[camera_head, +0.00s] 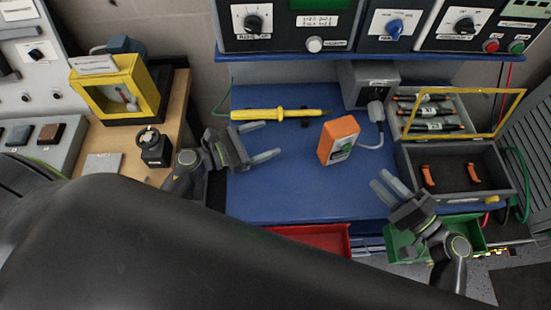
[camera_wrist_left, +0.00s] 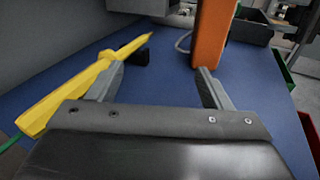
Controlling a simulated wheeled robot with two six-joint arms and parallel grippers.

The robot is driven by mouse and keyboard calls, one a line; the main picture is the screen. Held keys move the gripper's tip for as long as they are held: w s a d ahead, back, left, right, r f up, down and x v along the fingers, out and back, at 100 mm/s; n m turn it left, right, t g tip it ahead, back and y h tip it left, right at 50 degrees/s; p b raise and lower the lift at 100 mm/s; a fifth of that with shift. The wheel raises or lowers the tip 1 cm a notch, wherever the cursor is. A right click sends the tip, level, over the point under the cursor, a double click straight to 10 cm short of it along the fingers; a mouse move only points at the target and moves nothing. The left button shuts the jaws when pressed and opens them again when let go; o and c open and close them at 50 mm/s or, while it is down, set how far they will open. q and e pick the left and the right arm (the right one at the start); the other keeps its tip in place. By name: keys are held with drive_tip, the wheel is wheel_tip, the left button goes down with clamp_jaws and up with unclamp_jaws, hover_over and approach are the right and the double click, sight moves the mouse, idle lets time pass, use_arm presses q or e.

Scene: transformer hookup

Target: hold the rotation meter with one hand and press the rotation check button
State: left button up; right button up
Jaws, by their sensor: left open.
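The rotation meter is an orange box (camera_head: 339,139) with a dark front panel, standing slightly tilted on the blue bench top. A cable runs from it to a grey plug (camera_head: 376,112). Its orange side also shows in the left wrist view (camera_wrist_left: 214,35), just beyond the right-hand finger. The check button is too small to make out. My left gripper (camera_head: 262,141) is open and empty, left of the meter and apart from it; its spread fingers show in the left wrist view (camera_wrist_left: 158,85). My right gripper (camera_head: 384,188) has its fingers apart and empty, to the right of and nearer than the meter.
A yellow probe (camera_head: 280,114) lies behind my left gripper. An open grey case (camera_head: 405,170) with orange clips stands at the right, beside a yellow-framed lid. Red (camera_head: 318,236) and green bins (camera_head: 403,240) sit at the front. The blue bench (camera_head: 285,195) is clear in front.

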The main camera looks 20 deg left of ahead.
sight(339, 142)
use_arm(q)
drive_tip(key=s+d, duration=0.1)
drive_tip(key=d, duration=0.1)
drive_tip(key=s+d+h, duration=0.1)
drive_tip(key=s+d, duration=0.1)
drive_tip(key=s+d+h, duration=0.1)
drive_tip(key=shift+s+d+m+g, duration=0.3)
drive_tip(key=shift+s+d, duration=0.05)
drive_tip(key=shift+d, duration=0.05)
drive_tip(key=x, duration=1.7)
drive_tip(key=shift+d, duration=0.1)
drive_tip(key=c, duration=1.2)
drive_tip(key=shift+c, duration=0.4)
use_arm(e)
clamp_jaws()
